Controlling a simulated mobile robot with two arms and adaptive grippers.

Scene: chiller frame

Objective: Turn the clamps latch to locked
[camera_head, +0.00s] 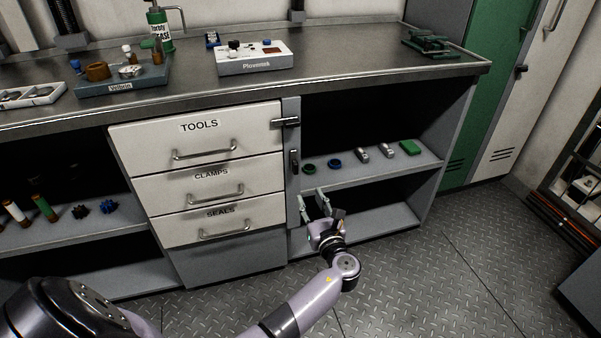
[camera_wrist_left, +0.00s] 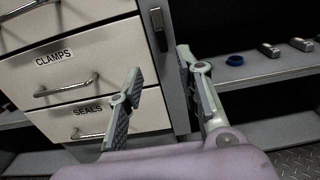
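The clamps latch (camera_head: 295,162) is a dark handle on the narrow grey post right of the CLAMPS drawer (camera_head: 208,188). It hangs vertically; the latch above it, by the TOOLS drawer (camera_head: 200,139), lies horizontal. A dark vertical latch also shows at the top of the left wrist view (camera_wrist_left: 158,24), apparently the clamps latch. My left gripper (camera_head: 311,195) is open and empty, below the clamps latch in front of the post. In the left wrist view its fingers (camera_wrist_left: 160,78) stand apart on either side of the post, not touching the latch. My right gripper is in neither view.
The SEALS drawer (camera_head: 212,224) is below, and all three drawers look shut. Right of the post is an open shelf (camera_head: 372,174) with rings, metal parts and a green block. The worktop (camera_head: 345,68) overhangs above. The patterned floor (camera_head: 430,270) is clear.

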